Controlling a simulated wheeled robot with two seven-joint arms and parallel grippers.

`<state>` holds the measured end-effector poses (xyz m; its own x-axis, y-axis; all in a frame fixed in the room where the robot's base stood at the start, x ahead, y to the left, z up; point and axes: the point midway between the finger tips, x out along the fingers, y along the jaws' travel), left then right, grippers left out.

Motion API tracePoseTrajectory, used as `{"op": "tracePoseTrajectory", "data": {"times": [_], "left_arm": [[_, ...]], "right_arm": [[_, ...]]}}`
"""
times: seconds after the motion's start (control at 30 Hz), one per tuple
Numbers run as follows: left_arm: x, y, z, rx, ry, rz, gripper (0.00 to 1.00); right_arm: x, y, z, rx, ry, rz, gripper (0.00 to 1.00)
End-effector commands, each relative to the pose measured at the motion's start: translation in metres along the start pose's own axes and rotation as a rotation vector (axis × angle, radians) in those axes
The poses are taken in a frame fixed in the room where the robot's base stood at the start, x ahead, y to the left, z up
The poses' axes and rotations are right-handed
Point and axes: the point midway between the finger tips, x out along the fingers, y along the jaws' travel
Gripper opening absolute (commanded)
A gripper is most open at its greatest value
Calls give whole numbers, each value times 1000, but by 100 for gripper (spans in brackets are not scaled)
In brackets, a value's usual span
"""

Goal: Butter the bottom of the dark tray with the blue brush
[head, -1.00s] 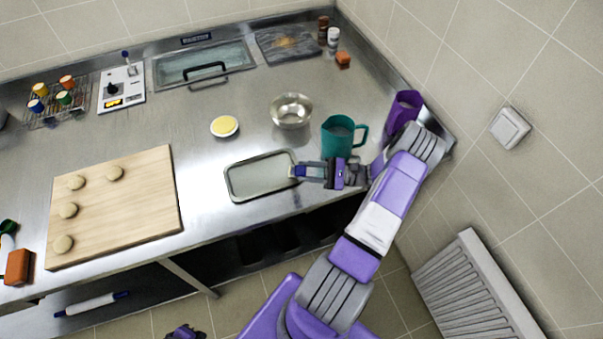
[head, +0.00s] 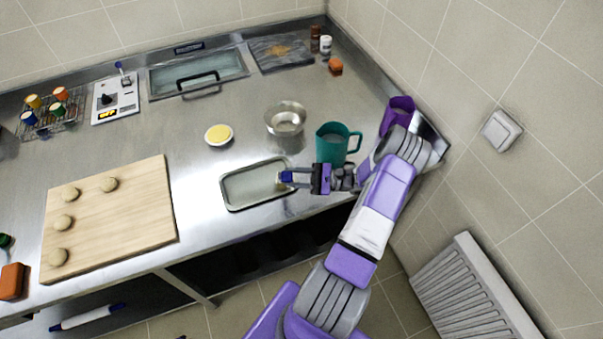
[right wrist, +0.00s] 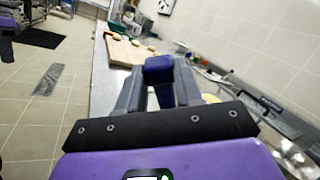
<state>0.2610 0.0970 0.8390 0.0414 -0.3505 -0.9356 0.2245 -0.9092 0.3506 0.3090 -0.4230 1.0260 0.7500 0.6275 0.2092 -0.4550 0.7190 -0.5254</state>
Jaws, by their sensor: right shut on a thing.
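The dark tray (head: 232,196) lies flat near the counter's front edge, with a dark rim and a greyish bottom. My right gripper (head: 289,178) is at the tray's right end, shut on the blue brush (head: 285,177). The brush's pale tip points down over the tray's right end; I cannot tell whether it touches the bottom. In the right wrist view the brush's blue handle (right wrist: 158,68) is between the fingers, and the tray cannot be made out. A round dish of yellow butter (head: 219,134) stands behind the tray. My left gripper is not in view.
A teal jug (head: 331,146) stands close behind my right gripper, with a metal bowl (head: 285,120) to its left. A purple cup (head: 398,112) is near the right wall. A wooden board (head: 110,220) with dough balls lies to the tray's left.

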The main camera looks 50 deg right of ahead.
Motion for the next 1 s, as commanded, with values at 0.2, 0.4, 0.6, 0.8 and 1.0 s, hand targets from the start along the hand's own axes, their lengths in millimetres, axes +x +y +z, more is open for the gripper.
{"op": "tracePoseTrajectory", "data": {"times": [0.2,0.4,0.6,0.8,1.0], "left_arm": [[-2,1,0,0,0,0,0],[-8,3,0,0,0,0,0],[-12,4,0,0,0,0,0],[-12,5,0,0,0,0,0],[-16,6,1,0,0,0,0]], "right_arm": [[7,4,0,5,1,1,0],[22,9,1,7,0,2,0],[35,14,2,5,1,0,0],[41,16,1,4,0,1,0],[56,23,2,4,0,1,0]]}}
